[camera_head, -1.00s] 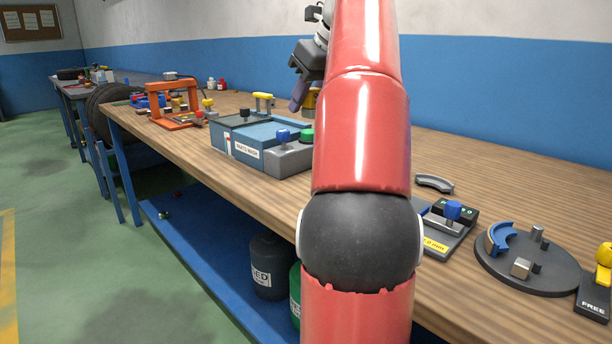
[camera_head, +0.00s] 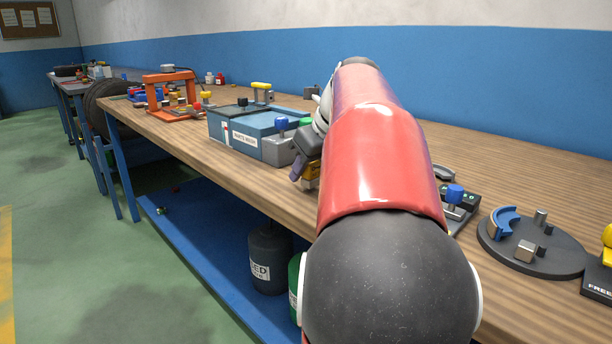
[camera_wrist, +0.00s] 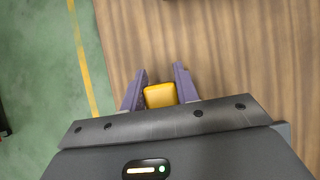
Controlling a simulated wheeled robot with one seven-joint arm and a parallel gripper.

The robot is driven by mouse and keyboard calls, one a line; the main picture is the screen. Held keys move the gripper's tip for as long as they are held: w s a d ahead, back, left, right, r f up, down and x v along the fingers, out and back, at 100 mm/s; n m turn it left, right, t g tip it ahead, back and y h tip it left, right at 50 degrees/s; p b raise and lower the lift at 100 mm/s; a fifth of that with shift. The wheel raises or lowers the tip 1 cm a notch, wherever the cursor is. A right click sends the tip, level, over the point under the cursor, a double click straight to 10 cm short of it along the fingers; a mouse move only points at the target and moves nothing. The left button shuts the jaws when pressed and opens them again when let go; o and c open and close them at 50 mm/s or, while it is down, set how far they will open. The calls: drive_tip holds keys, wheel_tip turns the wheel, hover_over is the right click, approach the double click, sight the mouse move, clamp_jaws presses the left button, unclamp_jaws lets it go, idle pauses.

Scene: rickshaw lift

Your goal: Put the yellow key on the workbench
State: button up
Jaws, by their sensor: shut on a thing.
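My gripper (camera_wrist: 159,76) is shut on a yellow block-shaped piece (camera_wrist: 160,96), which I take to be the yellow key; only its yellow top shows between the purple fingers. In the head view my gripper (camera_head: 298,168) hangs low near the front edge of the wooden workbench (camera_head: 500,180), partly hidden by my red arm, with a bit of the yellow key (camera_head: 312,171) visible. In the wrist view the bench top (camera_wrist: 240,50) lies beneath the fingers. I cannot tell whether the key touches it.
A blue parts washer (camera_head: 240,130) with a blue knob stands left of my gripper. An orange frame (camera_head: 165,95) is farther left. A round dark plate (camera_head: 530,250) and a base labelled FREE (camera_head: 598,285) sit at the right. The bench's front edge is close, with green floor beyond.

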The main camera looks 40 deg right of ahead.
drive_tip(key=shift+f, duration=0.45)
drive_tip(key=shift+f, duration=0.1)
drive_tip(key=o, duration=1)
drive_tip(key=shift+c, duration=0.2)
